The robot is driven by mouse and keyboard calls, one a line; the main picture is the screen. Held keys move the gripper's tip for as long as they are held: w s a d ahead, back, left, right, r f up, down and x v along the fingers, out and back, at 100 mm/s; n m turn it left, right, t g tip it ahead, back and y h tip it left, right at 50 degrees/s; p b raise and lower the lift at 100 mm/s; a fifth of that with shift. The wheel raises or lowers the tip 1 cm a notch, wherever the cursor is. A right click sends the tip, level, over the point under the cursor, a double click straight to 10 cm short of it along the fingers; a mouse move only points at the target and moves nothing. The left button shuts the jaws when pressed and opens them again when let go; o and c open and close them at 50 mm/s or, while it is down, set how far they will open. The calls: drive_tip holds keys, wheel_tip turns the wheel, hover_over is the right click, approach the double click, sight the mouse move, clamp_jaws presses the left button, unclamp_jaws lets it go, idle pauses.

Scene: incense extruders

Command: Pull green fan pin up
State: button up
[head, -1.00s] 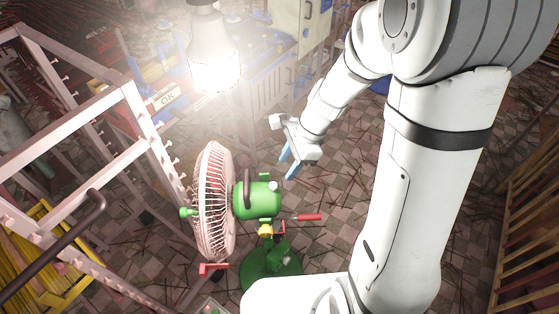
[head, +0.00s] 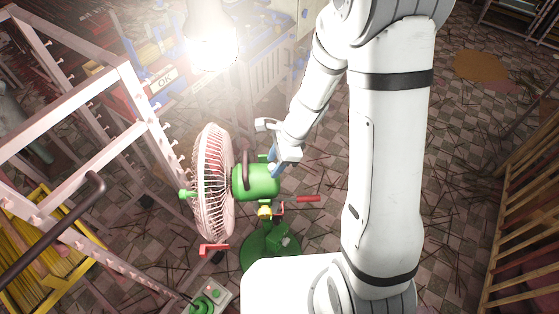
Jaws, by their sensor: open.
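The fan (head: 213,190) stands at the lower left of centre in the head view, with a pale pink cage, a green motor housing (head: 255,183) and a green base (head: 262,252). A small pale-tipped knob (head: 271,168) on top of the housing looks like the fan pin. The fingers partly hide the knob. I cannot tell whether they touch it or stand around it.
A pale metal frame with pegs (head: 140,95) stands left of the fan. A red handle (head: 308,199) sticks out right of the fan, and another (head: 214,249) is below the cage. A bright lamp (head: 210,45) hangs above.

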drive_tip(key=shift+c, duration=0.4)
clamp_jaws()
drive_tip(key=shift+r, duration=0.1)
drive_tip(key=shift+r+p, duration=0.75)
drive_tip(key=shift+r, duration=0.1)
drive_tip(key=shift+f, duration=0.1)
drive_tip(key=shift+o, duration=0.4)
unclamp_jaws()
